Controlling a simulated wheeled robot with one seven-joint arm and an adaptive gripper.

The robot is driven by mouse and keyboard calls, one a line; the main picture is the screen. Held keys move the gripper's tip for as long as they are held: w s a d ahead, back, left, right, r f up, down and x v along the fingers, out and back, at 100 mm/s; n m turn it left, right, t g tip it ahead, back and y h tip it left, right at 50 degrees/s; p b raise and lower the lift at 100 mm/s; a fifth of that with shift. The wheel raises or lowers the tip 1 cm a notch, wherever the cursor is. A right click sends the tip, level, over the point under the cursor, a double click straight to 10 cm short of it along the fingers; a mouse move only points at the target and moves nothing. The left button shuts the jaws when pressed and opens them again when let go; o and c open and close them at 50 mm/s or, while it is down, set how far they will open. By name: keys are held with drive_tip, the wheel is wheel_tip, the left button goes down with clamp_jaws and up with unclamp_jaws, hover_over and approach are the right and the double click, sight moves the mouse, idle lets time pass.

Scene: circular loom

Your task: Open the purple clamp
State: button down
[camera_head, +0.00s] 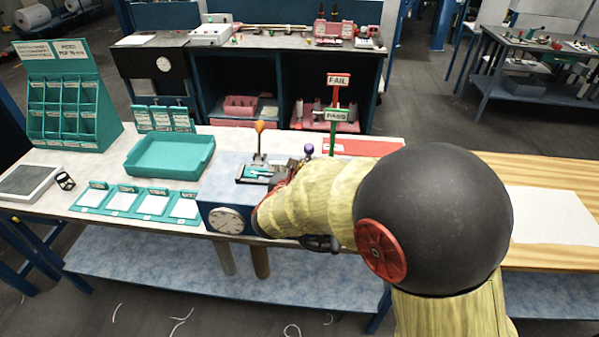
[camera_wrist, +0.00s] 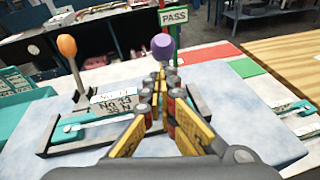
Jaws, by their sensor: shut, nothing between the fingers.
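The purple clamp shows as a purple knob (camera_wrist: 162,47) standing upright in the wrist view. The knob also shows in the head view (camera_head: 308,149), just above my arm. My gripper (camera_wrist: 161,82) is shut and empty, with its fingertips pointing at the clamp just below the knob. I cannot tell whether they touch its lever. The fingers hide most of the lever and the clamp's base. In the head view, my arm covers much of the clamp.
An orange-knobbed clamp (camera_wrist: 67,46) stands upright to the left, on the same blue-grey block (camera_head: 228,190) with a dial. A PASS sign (camera_wrist: 173,17) rises behind the purple knob. A teal tray (camera_head: 170,155) lies left of the block. Pale wooden tabletop lies at right.

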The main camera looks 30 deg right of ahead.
drive_tip(key=shift+r, duration=0.1)
idle(0.3)
drive_tip(key=shift+w+r+p, duration=0.1)
drive_tip(key=shift+r+p, duration=0.15)
drive_tip(key=shift+p, duration=0.5)
